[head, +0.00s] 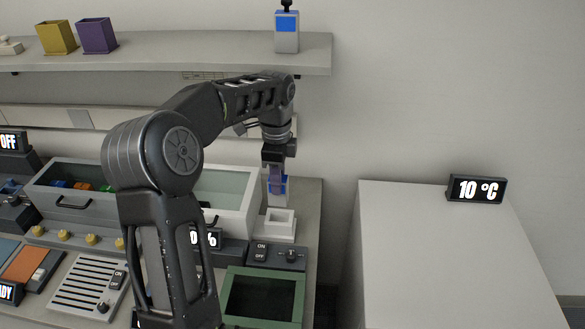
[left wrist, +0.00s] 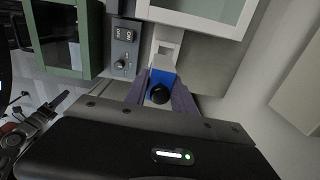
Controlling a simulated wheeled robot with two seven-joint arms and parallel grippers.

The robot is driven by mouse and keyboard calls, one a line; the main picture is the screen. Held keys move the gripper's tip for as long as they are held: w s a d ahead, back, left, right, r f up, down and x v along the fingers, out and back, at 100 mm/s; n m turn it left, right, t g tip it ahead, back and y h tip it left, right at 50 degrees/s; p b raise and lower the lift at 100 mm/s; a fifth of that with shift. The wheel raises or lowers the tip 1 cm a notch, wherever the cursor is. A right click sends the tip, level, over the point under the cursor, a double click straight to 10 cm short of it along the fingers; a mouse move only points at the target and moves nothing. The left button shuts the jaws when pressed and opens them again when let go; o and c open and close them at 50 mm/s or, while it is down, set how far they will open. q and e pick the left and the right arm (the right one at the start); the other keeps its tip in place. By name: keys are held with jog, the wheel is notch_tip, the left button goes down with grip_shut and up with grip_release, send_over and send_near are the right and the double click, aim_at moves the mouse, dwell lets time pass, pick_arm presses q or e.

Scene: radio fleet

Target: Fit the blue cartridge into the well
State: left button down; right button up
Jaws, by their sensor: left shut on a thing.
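The blue cartridge (head: 284,187) is held by my left gripper (head: 276,178), whose purple fingers point down. In the left wrist view the cartridge (left wrist: 162,77) shows a blue top with a black knob between the two fingers. The well (head: 280,217) is a white square-topped block on the counter, just below the cartridge in the head view. It also shows in the left wrist view (left wrist: 169,35), beyond the cartridge. The cartridge's lower end is partly hidden, so I cannot tell whether it touches the well. My right gripper is not in view.
A glass-lidded bin (head: 236,215) stands left of the well. A green-framed panel (head: 230,312) and a switch box (head: 277,254) lie in front. A shelf (head: 210,52) overhead bears a similar blue-marked unit (head: 287,38). A grey cabinet (head: 425,240) stands right, beyond a gap.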

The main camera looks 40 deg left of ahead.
pick_arm(q)
jog(key=shift+w+a, duration=0.2)
jog(key=shift+a, duration=0.05)
jog(key=shift+r, duration=0.15)
jog(key=shift+f+b, duration=0.55)
jog(key=f, duration=0.1)
jog(key=f+b, duration=0.2)
jog(key=shift+w+a, duration=0.3)
jog(key=shift+w, duration=0.05)
jog(key=shift+s+d+f+b, duration=0.15)
jog(key=shift+f+b, duration=0.4)
jog(key=shift+f, duration=0.05)
jog(key=shift+f+b, duration=0.35)
jog(key=shift+f, duration=0.15)
